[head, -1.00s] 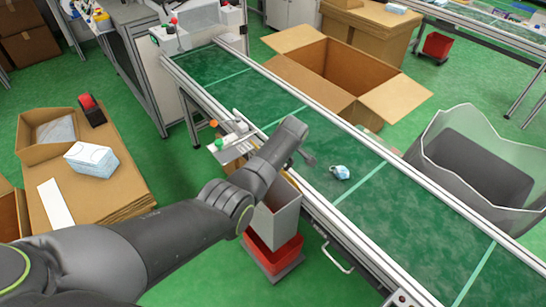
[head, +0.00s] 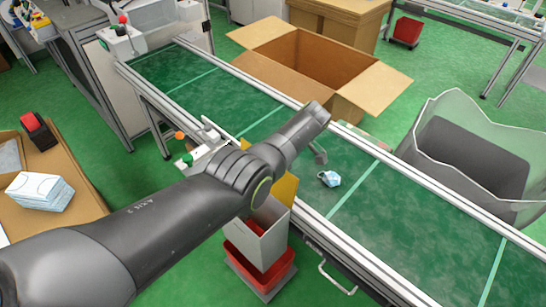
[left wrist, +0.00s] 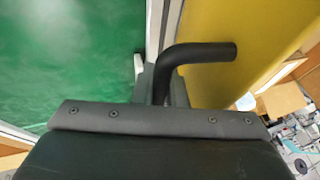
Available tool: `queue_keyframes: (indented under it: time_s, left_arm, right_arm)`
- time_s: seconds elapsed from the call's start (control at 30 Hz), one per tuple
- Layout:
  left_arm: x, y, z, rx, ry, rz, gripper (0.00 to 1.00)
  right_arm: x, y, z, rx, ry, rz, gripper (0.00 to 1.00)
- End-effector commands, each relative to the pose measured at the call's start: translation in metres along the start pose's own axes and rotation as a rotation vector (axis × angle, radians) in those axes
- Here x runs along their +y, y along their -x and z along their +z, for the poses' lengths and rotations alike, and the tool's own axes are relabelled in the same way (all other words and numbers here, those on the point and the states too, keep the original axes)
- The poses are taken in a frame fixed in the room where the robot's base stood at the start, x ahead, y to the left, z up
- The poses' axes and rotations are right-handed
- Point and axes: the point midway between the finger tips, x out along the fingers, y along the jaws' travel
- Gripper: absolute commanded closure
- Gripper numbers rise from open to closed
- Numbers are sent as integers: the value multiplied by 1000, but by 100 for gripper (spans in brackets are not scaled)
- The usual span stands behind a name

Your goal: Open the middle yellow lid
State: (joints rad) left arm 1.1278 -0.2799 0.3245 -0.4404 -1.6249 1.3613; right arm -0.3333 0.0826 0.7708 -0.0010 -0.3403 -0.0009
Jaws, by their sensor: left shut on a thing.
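The yellow lid (head: 285,189) stands raised at the back of a light grey bin (head: 272,240), beside the conveyor edge. Most of it is hidden behind my left arm in the head view. In the left wrist view the lid (left wrist: 215,82) fills the upper right, with a bent black handle (left wrist: 205,53) in front of it. My left gripper (left wrist: 163,92) is shut at the lower end of this handle; its fingertips are largely hidden by its own body. In the head view my left gripper is mostly behind the wrist. My right gripper is not in view.
The green conveyor (head: 400,200) runs past the bin, with a blue mask (head: 329,179) on it. A red box (head: 262,262) is beneath the bin. Beyond the belt are an open carton (head: 300,60) and a grey bag-lined bin (head: 470,155). Cartons and a mask stack (head: 40,191) are at left.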

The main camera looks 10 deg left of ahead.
Motion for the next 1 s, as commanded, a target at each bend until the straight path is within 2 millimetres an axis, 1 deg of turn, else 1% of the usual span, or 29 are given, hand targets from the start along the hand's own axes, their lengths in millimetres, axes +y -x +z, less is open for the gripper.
queue_keyframes:
  time_s: [0.37,0.4,0.53,0.83,0.93,1.0]
  left_arm:
    - [-2,-2,1,-2,-2,-9,100]
    - [-2,-2,1,-2,-2,-9,83]
    - [-1,-2,1,-2,-2,-7,67]
    - [0,2,1,-1,-2,-4,67]
    - [0,13,0,0,-1,-1,67]
    - [0,25,0,1,-2,0,67]
  right_arm:
    - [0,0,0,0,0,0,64]
    - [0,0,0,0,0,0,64]
    - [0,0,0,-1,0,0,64]
    - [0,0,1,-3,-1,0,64]
    - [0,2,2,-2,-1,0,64]
    - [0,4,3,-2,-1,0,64]
